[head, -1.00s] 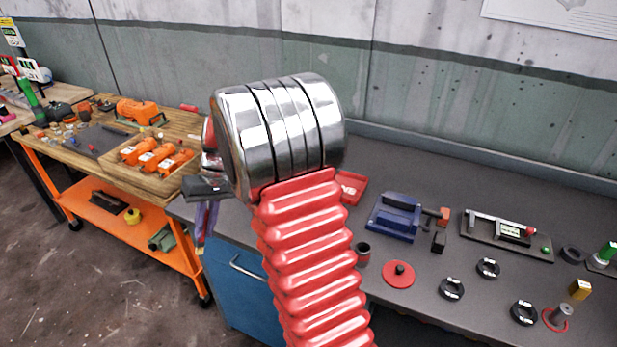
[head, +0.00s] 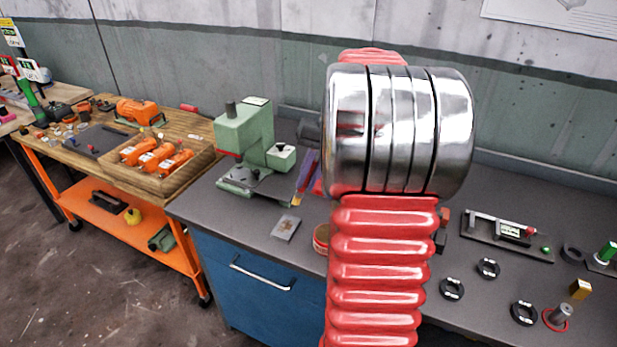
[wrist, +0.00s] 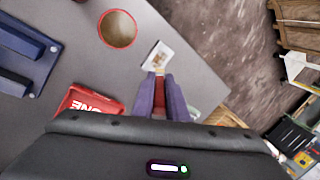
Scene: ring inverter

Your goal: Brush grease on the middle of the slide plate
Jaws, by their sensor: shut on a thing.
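The slide plate (head: 286,227) is a small light-grey plate with a brownish patch in its middle. It lies flat near the bench's front edge. In the wrist view the plate (wrist: 157,57) is just beyond my fingertips. My gripper (wrist: 160,84) has purple fingers shut on a brush (wrist: 159,81), of which a red part and a pale tip show. The tip overlaps the plate's near end in this view; I cannot tell whether it touches. In the head view my gripper (head: 303,184) is partly hidden by my arm, behind the plate.
A round red-rimmed tin (wrist: 117,29) with brown content stands beside the plate; my arm partly hides it in the head view (head: 321,240). A green press (head: 250,145) stands at the left. A red tray (wrist: 90,103) and a blue fixture (wrist: 25,55) are nearby.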

